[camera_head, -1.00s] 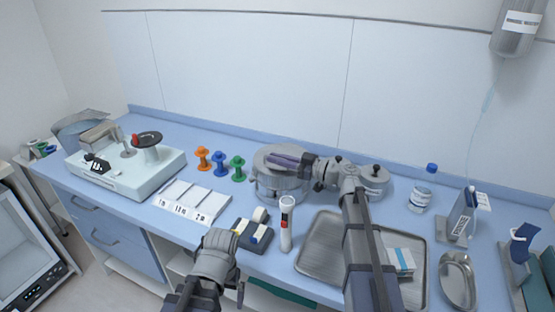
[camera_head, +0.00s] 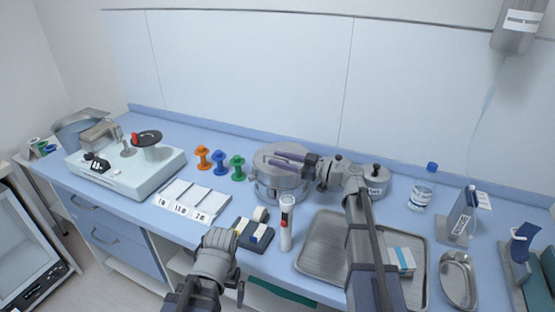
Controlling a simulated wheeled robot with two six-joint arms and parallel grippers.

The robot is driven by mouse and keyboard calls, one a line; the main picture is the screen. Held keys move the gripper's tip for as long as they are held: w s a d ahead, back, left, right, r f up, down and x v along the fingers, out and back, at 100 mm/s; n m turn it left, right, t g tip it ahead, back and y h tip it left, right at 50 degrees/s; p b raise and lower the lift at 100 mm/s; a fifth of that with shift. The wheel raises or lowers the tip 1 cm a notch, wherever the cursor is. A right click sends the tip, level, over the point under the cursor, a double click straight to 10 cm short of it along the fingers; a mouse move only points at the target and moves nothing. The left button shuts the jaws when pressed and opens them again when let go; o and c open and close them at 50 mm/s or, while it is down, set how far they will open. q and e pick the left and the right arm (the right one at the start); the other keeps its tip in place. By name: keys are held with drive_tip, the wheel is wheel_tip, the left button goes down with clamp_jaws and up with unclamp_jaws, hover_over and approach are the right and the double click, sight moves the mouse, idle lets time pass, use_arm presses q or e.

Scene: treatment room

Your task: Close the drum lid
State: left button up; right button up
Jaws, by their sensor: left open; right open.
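The drum (camera_head: 279,190) is a round, shiny metal container standing on the blue counter near its middle. Its round grey lid (camera_head: 266,157) shows at the drum's top, partly covered by my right gripper. I cannot tell whether the lid sits flush on the rim. My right gripper (camera_head: 288,160) reaches in from the right, its dark fingers spread over the lid and pointing left; nothing shows between them. I cannot tell whether they touch the lid. My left gripper (camera_head: 238,262) is low at the counter's front edge, away from the drum; its fingers are mostly hidden.
A smaller lidded metal pot (camera_head: 376,182) stands right of the drum, behind my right arm. A white-and-red cylinder (camera_head: 286,228) stands in front. A metal tray (camera_head: 318,247) lies to the right. Orange, blue and green spools (camera_head: 220,163) stand to the left.

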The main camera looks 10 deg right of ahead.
drive_tip(key=v, duration=0.7)
